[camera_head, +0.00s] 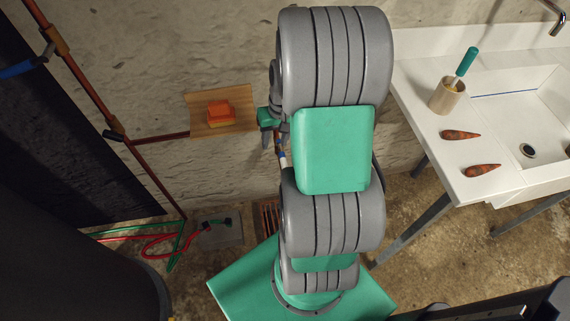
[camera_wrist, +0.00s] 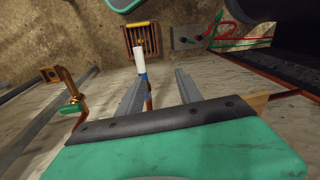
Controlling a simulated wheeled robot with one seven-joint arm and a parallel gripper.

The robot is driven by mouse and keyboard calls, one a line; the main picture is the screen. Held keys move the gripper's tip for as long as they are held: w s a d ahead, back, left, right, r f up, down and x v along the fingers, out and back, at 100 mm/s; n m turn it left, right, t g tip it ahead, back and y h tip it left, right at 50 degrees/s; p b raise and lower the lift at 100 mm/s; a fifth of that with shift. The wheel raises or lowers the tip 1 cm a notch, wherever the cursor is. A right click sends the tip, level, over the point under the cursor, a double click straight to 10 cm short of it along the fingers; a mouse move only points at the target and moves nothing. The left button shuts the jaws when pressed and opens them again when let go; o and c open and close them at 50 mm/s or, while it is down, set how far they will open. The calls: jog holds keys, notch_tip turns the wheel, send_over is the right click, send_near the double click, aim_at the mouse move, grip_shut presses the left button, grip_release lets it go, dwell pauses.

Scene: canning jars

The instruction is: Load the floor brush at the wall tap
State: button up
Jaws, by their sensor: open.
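My gripper (camera_wrist: 158,78) is open, with its two grey fingers spread in the wrist view. A slim upright piece with a white end, a blue band and a brown shaft (camera_wrist: 141,62) shows between the fingers, close to the left one; I cannot tell whether they touch. It also shows partly behind my arm in the head view (camera_head: 283,160). I cannot tell for sure that it is the floor brush. A brass tap with a green handle (camera_wrist: 71,106) is by the wall, left of my gripper in the wrist view. My arm hides much of this area in the head view.
An orange block (camera_head: 220,111) rests on a wooden wall shelf (camera_head: 196,128). Copper pipes (camera_head: 150,172) and red and green hoses (camera_head: 165,246) are at left. A floor drain (camera_wrist: 141,38) lies below. A white sink counter (camera_head: 436,128) at right holds a cup (camera_head: 446,96).

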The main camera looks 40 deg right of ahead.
jog(key=m, duration=0.1)
send_over(285, 165)
jog(key=d, duration=0.2)
notch_tip(285, 165, down, 8)
jog(key=shift+y, duration=0.4)
jog(key=f, duration=0.2)
jog(key=a+f, duration=0.1)
jog(key=f, duration=0.3)
jog(key=shift+s+a+f, duration=0.1)
jog(key=shift+a+f, duration=0.2)
jog(key=shift+a, duration=0.05)
jog(key=shift+c, duration=0.3)
grip_shut()
